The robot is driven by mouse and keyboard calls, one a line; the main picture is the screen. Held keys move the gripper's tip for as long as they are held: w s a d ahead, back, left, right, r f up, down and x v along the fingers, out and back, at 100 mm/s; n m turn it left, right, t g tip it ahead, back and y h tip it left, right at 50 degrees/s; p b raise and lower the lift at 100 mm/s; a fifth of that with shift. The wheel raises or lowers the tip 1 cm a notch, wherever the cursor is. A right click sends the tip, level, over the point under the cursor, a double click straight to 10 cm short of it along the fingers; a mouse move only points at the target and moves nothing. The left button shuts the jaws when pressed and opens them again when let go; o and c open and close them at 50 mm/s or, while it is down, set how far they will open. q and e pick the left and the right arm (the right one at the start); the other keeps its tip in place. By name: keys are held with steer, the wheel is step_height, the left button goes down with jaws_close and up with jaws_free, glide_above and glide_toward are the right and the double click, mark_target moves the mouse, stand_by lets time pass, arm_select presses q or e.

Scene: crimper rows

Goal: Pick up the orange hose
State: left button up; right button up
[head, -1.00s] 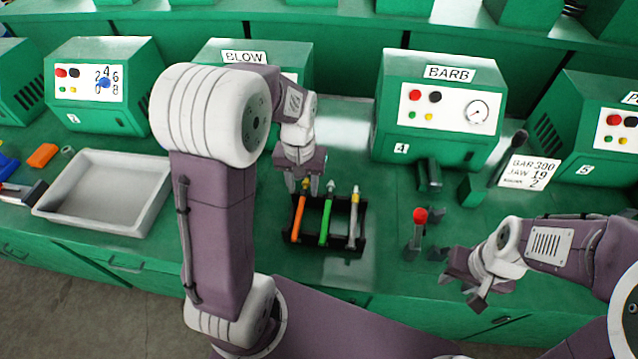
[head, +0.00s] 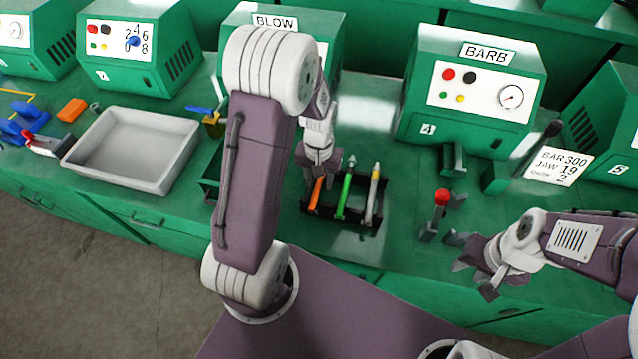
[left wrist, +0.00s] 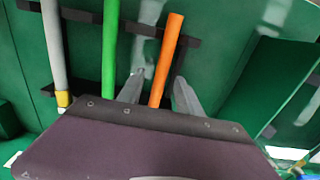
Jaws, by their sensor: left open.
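The orange hose (head: 315,196) stands tilted in a black rack (head: 345,222) beside a green hose (head: 344,196) and a grey hose with a yellow band (head: 373,199). My left gripper (head: 320,178) is over the orange hose's upper end. In the left wrist view my left gripper (left wrist: 158,92) is open, with one finger on each side of the orange hose (left wrist: 167,58). The hose's near end is hidden behind the gripper body. I cannot tell whether the fingers touch it. My right gripper (head: 476,276) looks open and empty, near the bench's front edge.
A grey tray (head: 90,160) sits left on the green bench. The BARB machine (head: 470,100) stands behind the rack to the right. A red-knobbed lever (head: 440,200) and a label card (head: 552,167) are right of the rack. The green hose stands close beside my left fingers.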

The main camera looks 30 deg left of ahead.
arm_select(q)
jaws_close()
steer(key=shift+r, duration=0.15)
steer(key=shift+r, duration=0.35)
steer(key=s+d+r, duration=0.3)
steer(key=d+r, duration=0.7)
steer(key=d, duration=0.1)
steer(key=shift+d+p, duration=0.15)
steer(key=shift+p, duration=0.2)
